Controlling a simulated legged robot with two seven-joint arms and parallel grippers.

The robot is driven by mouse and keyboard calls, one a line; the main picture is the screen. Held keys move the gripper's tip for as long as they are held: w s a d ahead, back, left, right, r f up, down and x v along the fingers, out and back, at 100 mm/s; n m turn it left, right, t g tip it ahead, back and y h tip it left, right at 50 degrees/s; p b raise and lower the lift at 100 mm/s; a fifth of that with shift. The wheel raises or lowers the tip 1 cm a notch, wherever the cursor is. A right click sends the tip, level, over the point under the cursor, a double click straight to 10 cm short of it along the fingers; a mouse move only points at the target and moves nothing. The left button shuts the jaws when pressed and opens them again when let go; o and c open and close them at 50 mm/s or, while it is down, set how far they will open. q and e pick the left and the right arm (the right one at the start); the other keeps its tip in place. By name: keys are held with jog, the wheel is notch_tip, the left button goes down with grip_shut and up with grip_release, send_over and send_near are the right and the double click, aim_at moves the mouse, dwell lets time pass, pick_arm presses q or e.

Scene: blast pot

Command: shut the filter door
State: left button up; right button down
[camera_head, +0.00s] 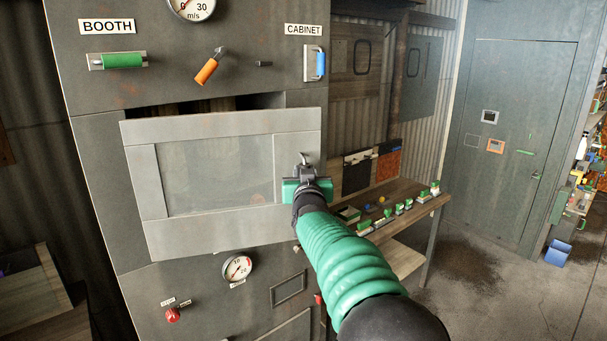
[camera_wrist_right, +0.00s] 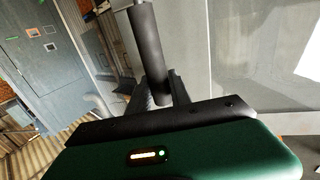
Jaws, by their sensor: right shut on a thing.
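The filter door (camera_head: 215,228) is a grey framed panel with a paler inset, on the front of the big grey cabinet (camera_head: 95,190). It stands out from the cabinet front at an angle, with a dark gap above its top edge. My right gripper (camera_head: 305,170) is at the door's right side, shut on the door handle (camera_head: 304,157). In the right wrist view the handle (camera_wrist_right: 145,40) is a dark bar between the fingers, with the door (camera_wrist_right: 245,65) behind it at the right. The hand hides part of the handle. My left gripper is not in view.
Above the door are a green booth handle (camera_head: 122,61), an orange lever (camera_head: 206,71) and a blue cabinet handle (camera_head: 320,64). A gauge (camera_head: 238,267) and red knob (camera_head: 172,315) sit below. A workbench (camera_head: 410,209) with small items stands right; floor beyond is open.

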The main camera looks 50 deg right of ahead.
jog(key=c, duration=1.6)
grip_release()
jog(key=shift+o, duration=0.6)
jog(key=shift+w+d+f, duration=0.15)
jog(key=v, duration=1.6)
jog(key=shift+s+a, duration=0.2)
jog(key=shift+s, duration=0.1)
jog(key=shift+f+b, duration=0.1)
jog(key=shift+b, duration=0.2)
